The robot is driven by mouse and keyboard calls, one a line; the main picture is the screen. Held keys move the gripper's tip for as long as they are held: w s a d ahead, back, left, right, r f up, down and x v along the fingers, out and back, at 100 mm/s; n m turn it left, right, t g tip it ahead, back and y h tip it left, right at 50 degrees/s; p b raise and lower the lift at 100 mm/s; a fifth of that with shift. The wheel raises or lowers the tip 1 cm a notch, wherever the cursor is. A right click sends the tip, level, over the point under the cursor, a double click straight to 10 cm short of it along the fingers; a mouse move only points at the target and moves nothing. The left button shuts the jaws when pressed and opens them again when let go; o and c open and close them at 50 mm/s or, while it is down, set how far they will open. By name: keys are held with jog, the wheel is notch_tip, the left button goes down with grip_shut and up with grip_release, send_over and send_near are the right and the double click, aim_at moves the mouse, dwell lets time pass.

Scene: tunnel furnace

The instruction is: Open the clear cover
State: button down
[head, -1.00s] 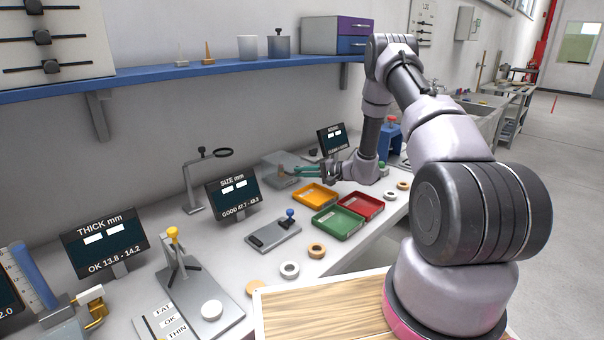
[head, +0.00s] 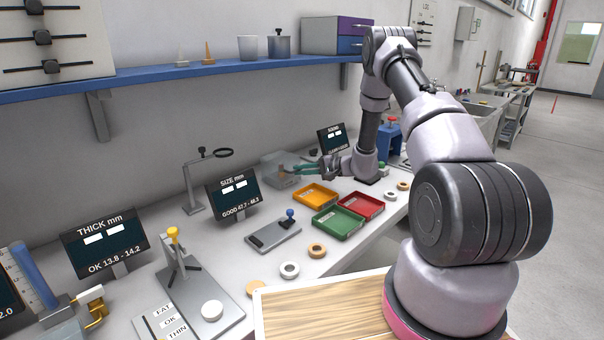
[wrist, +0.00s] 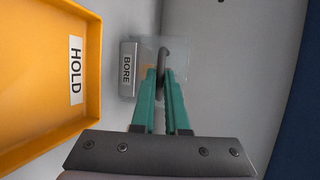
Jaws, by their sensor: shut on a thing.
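The clear cover (wrist: 148,52) shows in the wrist view as a faint see-through box over the grey fixture labelled BORE (wrist: 127,72). A dark handle loop (wrist: 163,52) stands out on it. My gripper (wrist: 160,78) has green fingers, and they are closed on this handle. In the head view the cover (head: 274,162) is a small greyish box near the back of the bench. My gripper (head: 296,170) reaches it from the right. The fingertips hide part of the handle, and I cannot tell how far the cover is raised.
The orange HOLD tray (wrist: 88,75) lies close on the left in the wrist view. In the head view the green tray (head: 338,222) and red tray (head: 362,207) stand in front. A display (head: 332,140) stands behind my gripper, and a blue device (head: 389,142) is to the right.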

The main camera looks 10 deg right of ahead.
aim_at(290, 158)
jog(key=w+a+r+g+h, duration=0.1)
jog(key=r, duration=0.1)
jog(key=w+a+r+g+h, duration=0.1)
jog(key=w+r, duration=0.1)
jog(key=w+a+r+m+g+h, duration=0.1)
jog(key=w+r, duration=0.1)
jog(key=r, duration=0.1)
jog(key=shift+a+g+h, duration=0.15)
jog(key=shift+g+h, duration=0.15)
jog(key=w+a+r, duration=0.1)
jog(key=w, duration=0.1)
jog(key=w+a+g+h, duration=0.1)
jog(key=w, duration=0.1)
jog(key=w+a+r+m+g+h, duration=0.1)
jog(key=w+a, duration=0.1)
jog(key=shift+r, duration=0.3)
jog(key=shift+w+a+r, duration=0.1)
jog(key=shift+w+a, duration=0.4)
jog(key=shift+w, duration=0.25)
jog(key=shift+g, duration=0.3)
jog(key=c, duration=0.9)
grip_release()
